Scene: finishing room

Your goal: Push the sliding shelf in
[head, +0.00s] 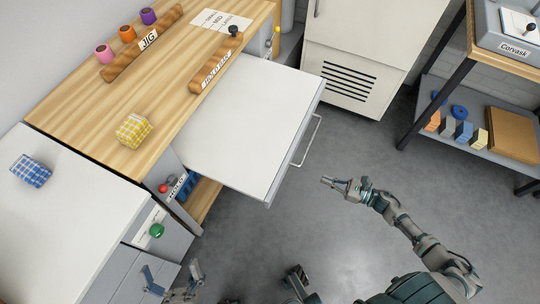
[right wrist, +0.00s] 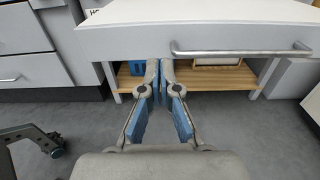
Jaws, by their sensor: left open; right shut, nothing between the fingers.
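The white sliding shelf (head: 252,125) is pulled out from under the wooden workbench top (head: 115,105) in the head view. It has a metal bar handle (head: 308,143) on its front edge. In the right wrist view the shelf's front (right wrist: 200,38) and its handle (right wrist: 242,48) are straight ahead. My right gripper (head: 324,181) is shut and empty, a little in front of the shelf front and apart from it. In the right wrist view its fingertips (right wrist: 160,66) meet just below and left of the handle. My left gripper (head: 172,280) is open at the bottom left, away from the shelf.
A white cabinet (head: 352,83) stands behind the shelf. A rack (head: 452,117) stands at the right. A white counter (head: 65,220) with a blue checked cloth (head: 31,171) is at the left. The grey floor before the shelf is clear.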

